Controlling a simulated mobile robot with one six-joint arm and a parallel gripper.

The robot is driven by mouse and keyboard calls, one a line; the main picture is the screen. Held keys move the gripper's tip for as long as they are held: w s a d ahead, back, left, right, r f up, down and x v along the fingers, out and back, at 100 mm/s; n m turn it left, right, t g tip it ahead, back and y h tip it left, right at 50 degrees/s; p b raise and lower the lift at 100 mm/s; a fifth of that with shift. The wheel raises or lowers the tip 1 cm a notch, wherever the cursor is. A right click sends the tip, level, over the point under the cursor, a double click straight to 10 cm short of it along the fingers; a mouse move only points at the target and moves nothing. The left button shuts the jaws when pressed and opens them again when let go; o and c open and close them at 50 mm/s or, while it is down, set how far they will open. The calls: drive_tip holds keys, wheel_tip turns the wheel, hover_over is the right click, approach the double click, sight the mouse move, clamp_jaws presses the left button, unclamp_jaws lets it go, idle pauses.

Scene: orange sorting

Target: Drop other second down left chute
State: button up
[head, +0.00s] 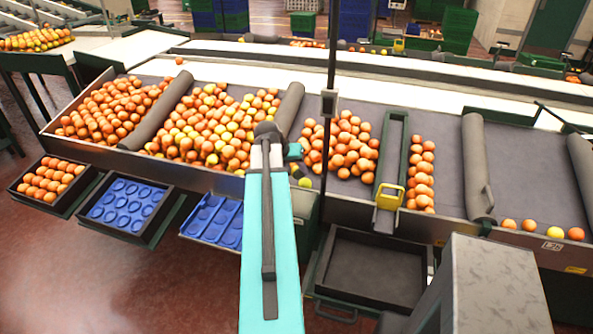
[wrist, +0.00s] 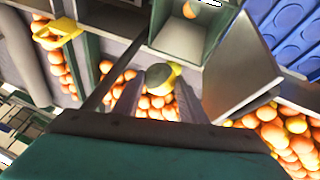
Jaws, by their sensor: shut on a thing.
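My gripper (head: 301,172) is shut on a yellow fruit with a large dull grey-olive patch (wrist: 174,76). The fruit also shows below the gripper in the head view (head: 305,182). In the wrist view my two fingers (wrist: 158,98) reach up to the fruit, which is held above the heap of oranges. An open, green-grey box-like chute (wrist: 178,42) lies just beyond the fruit. An orange fruit (wrist: 190,9) shows inside it. In the head view this chute (head: 307,206) is partly hidden behind my arm.
Heaps of oranges (head: 345,146) lie on the grey sorting table on both sides. A green-framed channel with a yellow handle (head: 391,197) stands at right. A dark empty drawer (head: 375,270) and blue trays (head: 214,221) sit along the front. A thin dark post (head: 331,60) stands near my gripper.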

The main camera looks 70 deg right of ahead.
drive_tip(key=shift+f, duration=0.1)
drive_tip(key=shift+f+b, duration=1.5)
drive_tip(key=shift+f, duration=1.4)
drive_tip(key=o, duration=1.2)
drive_tip(key=shift+c, duration=0.2)
drive_tip(key=b+v, duration=0.3)
drive_tip(key=v, duration=1)
drive_tip(key=shift+a+r, duration=0.25)
drive_tip(key=shift+r, duration=0.05)
